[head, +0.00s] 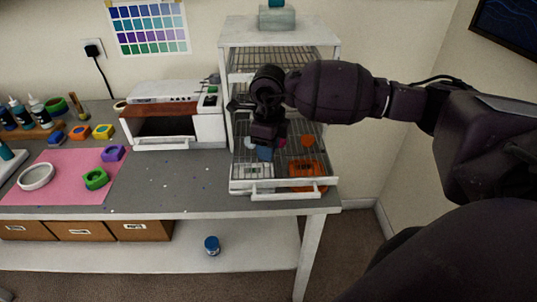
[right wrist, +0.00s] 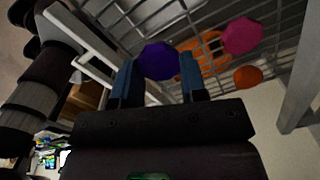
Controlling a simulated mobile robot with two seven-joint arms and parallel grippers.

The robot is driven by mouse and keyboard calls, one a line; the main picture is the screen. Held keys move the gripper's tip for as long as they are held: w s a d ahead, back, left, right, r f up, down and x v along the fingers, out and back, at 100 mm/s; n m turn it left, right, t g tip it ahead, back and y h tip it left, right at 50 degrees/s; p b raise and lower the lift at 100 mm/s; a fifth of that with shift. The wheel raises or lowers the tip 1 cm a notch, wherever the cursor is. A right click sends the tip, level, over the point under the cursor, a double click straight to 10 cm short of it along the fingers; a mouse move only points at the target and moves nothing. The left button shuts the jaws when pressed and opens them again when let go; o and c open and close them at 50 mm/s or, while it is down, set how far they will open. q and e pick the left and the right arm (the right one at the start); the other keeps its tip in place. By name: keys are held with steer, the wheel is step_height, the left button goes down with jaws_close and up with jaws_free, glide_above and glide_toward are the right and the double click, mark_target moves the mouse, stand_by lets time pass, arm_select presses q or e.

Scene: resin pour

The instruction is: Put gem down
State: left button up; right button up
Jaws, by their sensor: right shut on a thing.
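In the right wrist view my right gripper (right wrist: 160,75) is shut on a purple faceted gem (right wrist: 158,60), which sits between the two blue-grey fingertips. In the head view my right gripper (head: 265,140) points down over the pulled-out wire rack (head: 240,186) of the white shelf unit; its wrist hides part of the rack. A pink gem (right wrist: 242,36) and an orange gem (right wrist: 247,76) lie on the rack, near the held gem in the right wrist view. I cannot tell whether the purple gem touches the wires. My left gripper is out of view.
An orange piece (head: 307,170) lies at the rack's front right. A white oven (head: 165,120) stands left of the unit. Left on the grey table, a pink mat (head: 60,170) holds a white ring and coloured molds. A blue jar (head: 212,244) is on the lower shelf.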

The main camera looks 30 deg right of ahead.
step_height(320, 180, down, 2)
steer(key=shift+f, duration=0.45)
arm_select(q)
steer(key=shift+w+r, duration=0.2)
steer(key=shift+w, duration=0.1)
arm_select(e)
steer(key=shift+f, duration=0.15)
steer(key=o, duration=0.9)
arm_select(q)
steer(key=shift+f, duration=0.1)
